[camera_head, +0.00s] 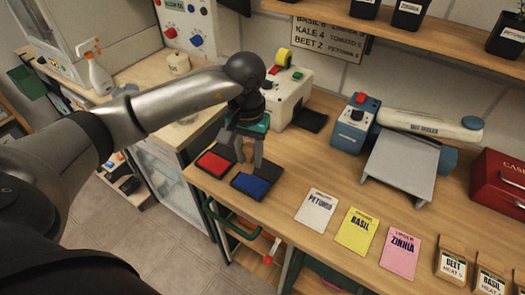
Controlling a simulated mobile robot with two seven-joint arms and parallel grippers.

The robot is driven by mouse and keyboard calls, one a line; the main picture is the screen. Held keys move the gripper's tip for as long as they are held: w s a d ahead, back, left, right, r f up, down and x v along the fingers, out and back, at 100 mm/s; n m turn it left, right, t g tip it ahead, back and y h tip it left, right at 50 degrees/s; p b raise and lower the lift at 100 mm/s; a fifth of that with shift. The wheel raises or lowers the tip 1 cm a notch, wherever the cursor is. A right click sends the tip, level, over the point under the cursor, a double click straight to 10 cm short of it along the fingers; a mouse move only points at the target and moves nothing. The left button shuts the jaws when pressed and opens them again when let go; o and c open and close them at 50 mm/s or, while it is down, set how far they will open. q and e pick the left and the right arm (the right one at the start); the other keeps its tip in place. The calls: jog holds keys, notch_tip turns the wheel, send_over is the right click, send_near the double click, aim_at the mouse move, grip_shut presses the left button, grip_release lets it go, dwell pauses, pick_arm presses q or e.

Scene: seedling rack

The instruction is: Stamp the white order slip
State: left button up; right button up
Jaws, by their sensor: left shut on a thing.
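The white order slip (316,208), printed PETUNIA, lies flat on the wooden bench at the left end of a row of slips. My left gripper (249,158) points down just behind the ink pads, to the left of and behind the white slip and apart from it. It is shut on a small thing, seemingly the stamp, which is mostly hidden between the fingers. A red ink pad (212,163) and a blue ink pad (256,183) lie open just in front of the gripper. My right gripper is out of view.
A yellow BASIL slip (357,231) and a pink ZINNIA slip (401,257) lie to the right of the white slip. Seed packets (452,262) stand farther right. Bench between pads and scale is clear.

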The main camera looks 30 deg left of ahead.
aim_at(250, 184)
pick_arm(q)
jog(key=shift+f, duration=0.3)
jog(key=shift+f+b, duration=0.35)
jog(key=shift+f, duration=0.15)
jog(key=shift+a+f, duration=0.1)
jog(key=shift+f, duration=0.3)
notch_tip(250, 184, down, 3)
jog(key=shift+f+b, duration=0.2)
jog(key=shift+b, duration=0.9)
jog(key=shift+f, duration=0.3)
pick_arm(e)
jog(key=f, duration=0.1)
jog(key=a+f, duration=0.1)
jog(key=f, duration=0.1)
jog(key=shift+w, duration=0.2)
pick_arm(q)
jog(key=shift+f+b, duration=0.5)
jog(key=shift+b, duration=0.2)
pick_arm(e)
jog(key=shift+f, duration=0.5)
pick_arm(q)
jog(key=shift+s+f+b, duration=0.15)
jog(key=shift+f+b, duration=0.05)
jog(key=shift+b, duration=0.1)
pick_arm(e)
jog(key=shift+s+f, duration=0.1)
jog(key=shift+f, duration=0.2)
